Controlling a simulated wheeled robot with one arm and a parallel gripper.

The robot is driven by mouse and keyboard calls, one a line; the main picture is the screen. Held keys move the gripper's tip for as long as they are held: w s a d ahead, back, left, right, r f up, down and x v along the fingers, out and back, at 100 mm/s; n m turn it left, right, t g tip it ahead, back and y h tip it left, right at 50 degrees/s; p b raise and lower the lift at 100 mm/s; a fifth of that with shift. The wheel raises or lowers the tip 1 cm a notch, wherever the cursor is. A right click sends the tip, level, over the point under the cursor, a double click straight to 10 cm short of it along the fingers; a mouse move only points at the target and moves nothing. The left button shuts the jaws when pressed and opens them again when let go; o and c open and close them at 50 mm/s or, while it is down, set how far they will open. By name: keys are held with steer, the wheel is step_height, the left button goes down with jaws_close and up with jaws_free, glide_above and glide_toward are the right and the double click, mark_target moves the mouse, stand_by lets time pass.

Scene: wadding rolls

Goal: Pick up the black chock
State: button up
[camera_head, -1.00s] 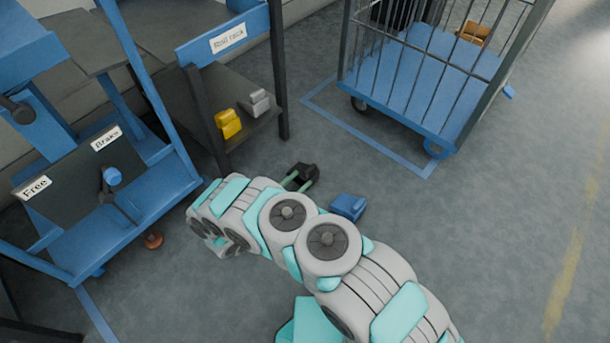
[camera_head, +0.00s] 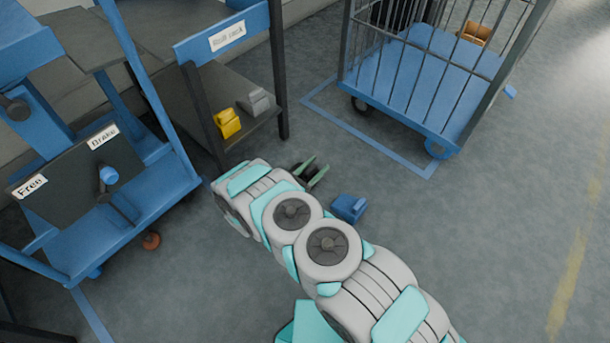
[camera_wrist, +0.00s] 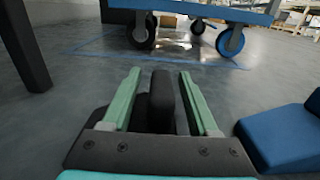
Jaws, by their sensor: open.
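The black chock (camera_head: 297,169) is on the floor in front of the rack, mostly hidden by my arm and fingers in the head view. In the wrist view the black chock (camera_wrist: 161,100) stands between the two green fingers of my gripper (camera_wrist: 160,95). My gripper (camera_head: 312,172) is low near the floor, and its fingers are apart on either side of the chock. A gap shows between the chock and the right finger. The chock's lower part is hidden behind the gripper body.
A blue chock (camera_head: 348,208) lies close to the right of my gripper. A yellow chock (camera_head: 228,123) and a grey chock (camera_head: 257,102) sit on the rack shelf. A blue cage trolley (camera_head: 425,82) stands behind; a blue cart (camera_head: 130,220) stands left. Floor at right is clear.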

jaws_close()
stand_by(0.4)
stand_by(0.9)
